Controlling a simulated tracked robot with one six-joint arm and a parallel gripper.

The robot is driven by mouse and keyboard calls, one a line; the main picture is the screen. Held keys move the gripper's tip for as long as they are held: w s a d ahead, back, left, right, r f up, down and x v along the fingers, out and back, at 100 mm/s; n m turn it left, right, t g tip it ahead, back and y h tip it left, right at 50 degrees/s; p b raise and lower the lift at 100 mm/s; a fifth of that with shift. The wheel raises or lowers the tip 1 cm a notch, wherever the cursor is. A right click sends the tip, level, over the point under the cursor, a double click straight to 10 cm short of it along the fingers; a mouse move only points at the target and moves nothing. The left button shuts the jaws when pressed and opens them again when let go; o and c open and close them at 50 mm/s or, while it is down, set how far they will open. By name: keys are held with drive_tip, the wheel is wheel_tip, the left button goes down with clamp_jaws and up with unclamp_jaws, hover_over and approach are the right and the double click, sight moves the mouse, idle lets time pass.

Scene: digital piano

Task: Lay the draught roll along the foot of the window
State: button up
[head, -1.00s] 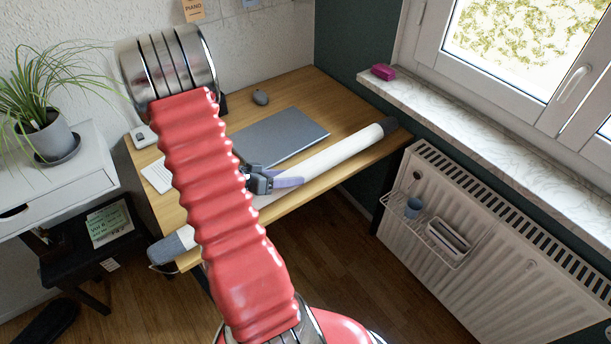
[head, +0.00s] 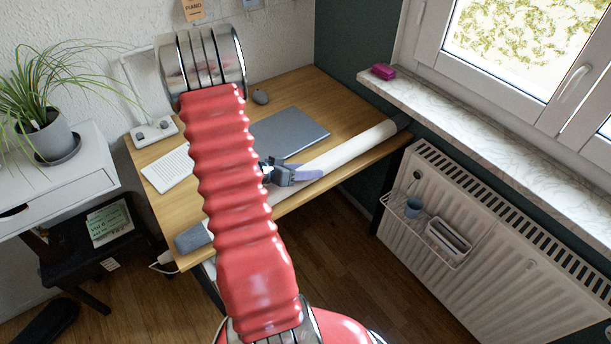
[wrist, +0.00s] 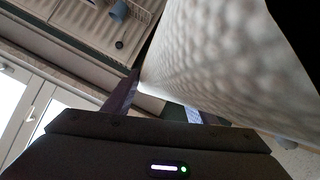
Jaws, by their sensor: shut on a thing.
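The draught roll (head: 347,147) is a long white roll with grey ends, in the head view slanting over the front of the desk. Its far grey end reaches toward the sill's near-wall corner; its near grey end (head: 192,239) shows left of my arm. My gripper (head: 296,174) is shut on the roll near its middle, partly hidden by my arm. In the wrist view the roll (wrist: 225,60) fills the upper right, between the fingers. The window (head: 540,50) is at the upper right, with a marble sill (head: 480,120) at its foot.
A pink object (head: 383,71) lies on the sill's left end. Most of the sill is bare. The desk (head: 290,85) holds a grey laptop (head: 290,134), mouse (head: 260,97), keyboard (head: 167,168) and socket strip (head: 154,131). A radiator (head: 480,215) with a hanging rack stands below the sill.

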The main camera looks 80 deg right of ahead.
wheel_tip(320, 180, down, 2)
drive_tip(key=shift+f, duration=0.1)
drive_tip(key=shift+c, duration=0.7)
drive_tip(key=o, duration=1.6)
drive_tip(key=v, duration=1.2)
